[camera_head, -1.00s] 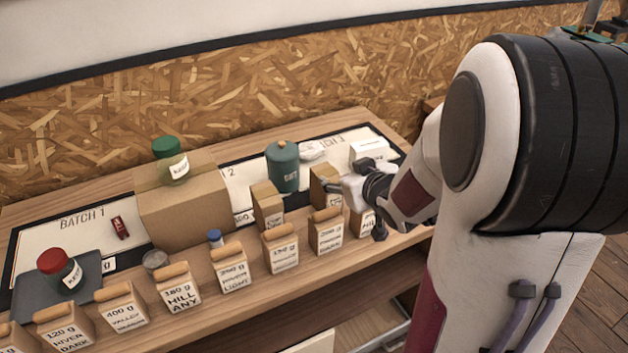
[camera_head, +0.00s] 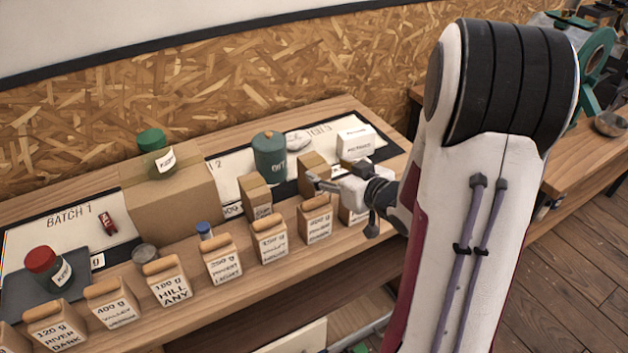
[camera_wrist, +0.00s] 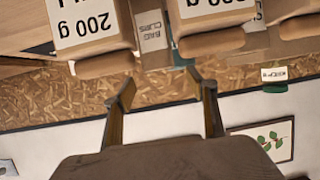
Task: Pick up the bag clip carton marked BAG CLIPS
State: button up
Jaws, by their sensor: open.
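The BAG CLIPS carton (camera_wrist: 152,30) shows upside down at the top of the wrist view, with a pale label. It stands between two paper bags, partly hidden by them. In the head view two small brown cartons, one at mid-table (camera_head: 256,195) and one beside my gripper (camera_head: 311,170), stand behind the bag row; I cannot read BAG CLIPS on either. My gripper (camera_wrist: 160,84) is open and empty, its fingers apart and clear of the carton. In the head view my gripper (camera_head: 332,180) is over the right part of the table, near the right-hand brown carton.
A 200 g bag (camera_wrist: 88,22) flanks the carton. Several paper bags line the table's front edge, including the HILL ANY bag (camera_head: 172,285). A green canister (camera_head: 270,157), a white box (camera_head: 355,138) and a large cardboard box (camera_head: 178,205) with a green-lidded jar (camera_head: 156,155) stand behind.

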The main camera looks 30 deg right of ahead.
aim_at(320, 169)
jog(key=shift+x, duration=1.25)
jog(key=shift+f, duration=0.1)
jog(key=shift+f+x, duration=0.25)
jog(key=shift+x, duration=2.35)
jog(key=shift+s, duration=0.15)
jog(key=c, duration=1.6)
jog(key=shift+r, duration=0.1)
jog(key=shift+r, duration=4.95)
